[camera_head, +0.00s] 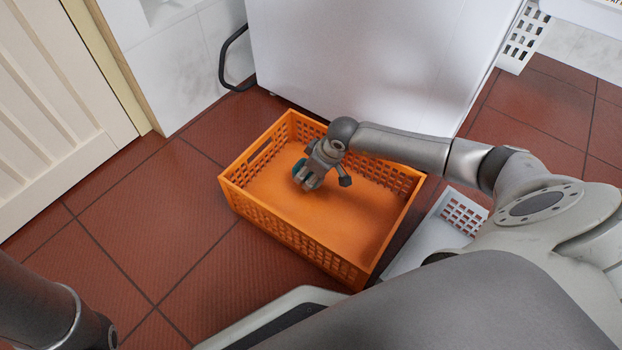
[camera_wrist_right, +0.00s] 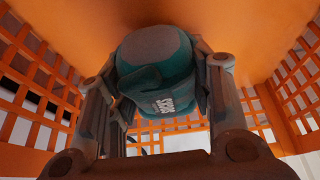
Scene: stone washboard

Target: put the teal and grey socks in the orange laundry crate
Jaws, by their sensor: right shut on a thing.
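The orange laundry crate (camera_head: 300,243) stands on the floor, with slotted walls and a bare floor inside where I can see it. My right gripper (camera_head: 308,182) reaches into the crate's outline from the right, nearer its left end. It is shut on the teal and grey socks, a rounded bundle with pale lettering, clear in the right wrist view (camera_wrist_right: 158,72) between the two fingers. In the head view only a small teal edge of the socks (camera_head: 298,168) shows beside the gripper. I cannot tell whether the bundle touches the crate floor. My left gripper is out of view.
A white appliance (camera_head: 370,60) stands close behind the crate. A pale slotted basket (camera_head: 450,222) is at the crate's right. A cream door (camera_head: 55,110) is at the left. Red tiled floor (camera_head: 150,240) is clear left of the crate.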

